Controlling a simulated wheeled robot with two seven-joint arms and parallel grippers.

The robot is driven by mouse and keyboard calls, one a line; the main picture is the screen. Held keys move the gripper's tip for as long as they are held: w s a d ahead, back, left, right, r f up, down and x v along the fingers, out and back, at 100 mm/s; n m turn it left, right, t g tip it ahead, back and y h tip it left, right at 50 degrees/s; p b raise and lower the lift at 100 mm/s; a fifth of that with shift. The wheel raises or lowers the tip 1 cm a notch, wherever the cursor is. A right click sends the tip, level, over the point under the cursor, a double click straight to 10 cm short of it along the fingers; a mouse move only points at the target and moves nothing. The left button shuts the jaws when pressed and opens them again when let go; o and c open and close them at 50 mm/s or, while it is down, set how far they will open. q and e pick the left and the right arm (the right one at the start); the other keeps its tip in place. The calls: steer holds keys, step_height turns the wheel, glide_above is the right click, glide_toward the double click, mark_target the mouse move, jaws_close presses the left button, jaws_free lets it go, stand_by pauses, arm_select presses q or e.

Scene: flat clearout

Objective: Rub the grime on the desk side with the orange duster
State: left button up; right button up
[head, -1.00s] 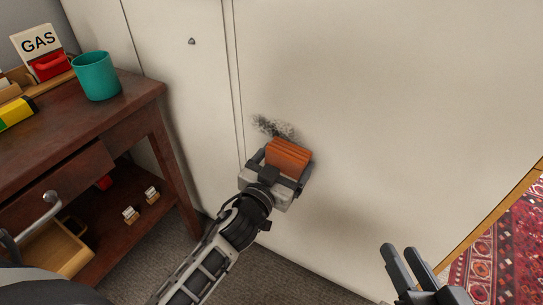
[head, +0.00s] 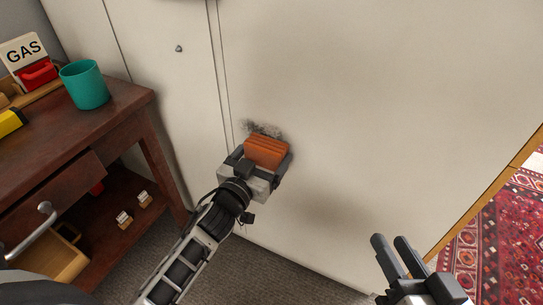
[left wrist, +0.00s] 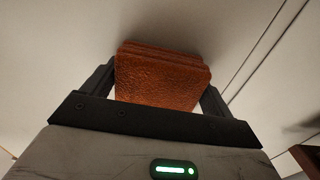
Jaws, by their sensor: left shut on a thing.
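The orange duster (head: 266,152) is held between the fingers of my left gripper (head: 262,160), against or very near the pale panel of the desk side (head: 370,110). In the left wrist view the orange duster (left wrist: 160,78) sits squarely between both fingers, its far end at the pale surface. The dark grey grime (head: 262,129) is a smudge on the panel just above the duster; its lower part is hidden behind the duster. My right gripper (head: 392,258) is at the lower right, its two fingers apart with nothing between them.
A red patterned rug (head: 500,240) lies at the right. The panel right of the duster is clear.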

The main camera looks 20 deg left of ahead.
arm_select(q)
steer(key=shift+w+a, duration=0.1)
steer(key=shift+a, duration=0.85)
